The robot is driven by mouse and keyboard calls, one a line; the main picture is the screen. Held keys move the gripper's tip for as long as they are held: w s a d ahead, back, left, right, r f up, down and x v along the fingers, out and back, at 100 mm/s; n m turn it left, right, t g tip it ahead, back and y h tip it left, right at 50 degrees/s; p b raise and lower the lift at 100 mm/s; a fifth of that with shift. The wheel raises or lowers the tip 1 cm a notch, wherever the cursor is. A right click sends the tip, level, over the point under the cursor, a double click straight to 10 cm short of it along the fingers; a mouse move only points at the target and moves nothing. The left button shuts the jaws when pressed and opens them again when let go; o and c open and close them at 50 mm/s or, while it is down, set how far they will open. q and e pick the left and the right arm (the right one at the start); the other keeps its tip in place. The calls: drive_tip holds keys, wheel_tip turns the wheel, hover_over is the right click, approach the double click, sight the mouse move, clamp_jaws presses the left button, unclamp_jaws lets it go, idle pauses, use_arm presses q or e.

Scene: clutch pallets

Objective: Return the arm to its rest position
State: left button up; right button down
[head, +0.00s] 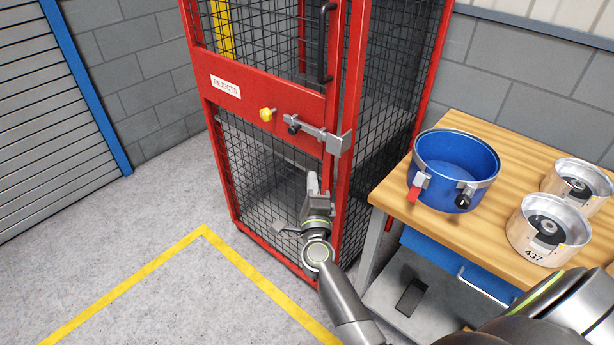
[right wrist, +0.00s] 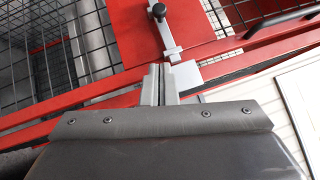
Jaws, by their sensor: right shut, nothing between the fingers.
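My right gripper (head: 313,186) is in front of the lower mesh of the red reject cage (head: 268,108), below its latch. Its fingers are shut and empty, and they show in the right wrist view (right wrist: 161,84). I cannot tell whether the fingertips touch the cage. The arm reaches in from the lower right and is stretched out forward. The cage's sliding bolt (head: 308,133) with a black knob lies across the door edge. It also shows in the right wrist view (right wrist: 168,32). The door appears closed. My left gripper is out of view.
A wooden-topped bench (head: 515,122) stands at the right, with a blue round container (head: 452,183) and metal drums (head: 548,229) on it. The bench's near edge is close to my right arm. Floor inside the yellow line (head: 138,281) at the left is clear.

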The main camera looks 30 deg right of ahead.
drive_tip(key=s+f+n+g+y, duration=0.2)
drive_tip(key=s+f+n, duration=0.3)
drive_tip(key=f, duration=0.7)
drive_tip(key=s+a+f+n+g+y, duration=0.1)
drive_tip(key=s+f+n+g+y, duration=0.35)
drive_tip(key=f, duration=0.75)
drive_tip(key=s+f+n+g, duration=0.1)
drive_tip(key=s+f+n, duration=0.6)
drive_tip(key=f, duration=0.5)
drive_tip(key=s+d+f+n+g, duration=0.1)
drive_tip(key=s+f, duration=0.4)
drive_tip(key=s, duration=0.6)
drive_tip(key=s+d+f+n+g, duration=0.1)
drive_tip(key=s+f+n+g, duration=0.3)
drive_tip(key=s, duration=0.7)
drive_tip(key=s+d+f+n+g, duration=0.1)
drive_tip(key=s+f+n+g, duration=0.2)
drive_tip(key=s+f, duration=0.4)
drive_tip(key=s+g, duration=0.1)
drive_tip(key=s, duration=0.3)
drive_tip(key=shift+s+d+g, duration=0.35)
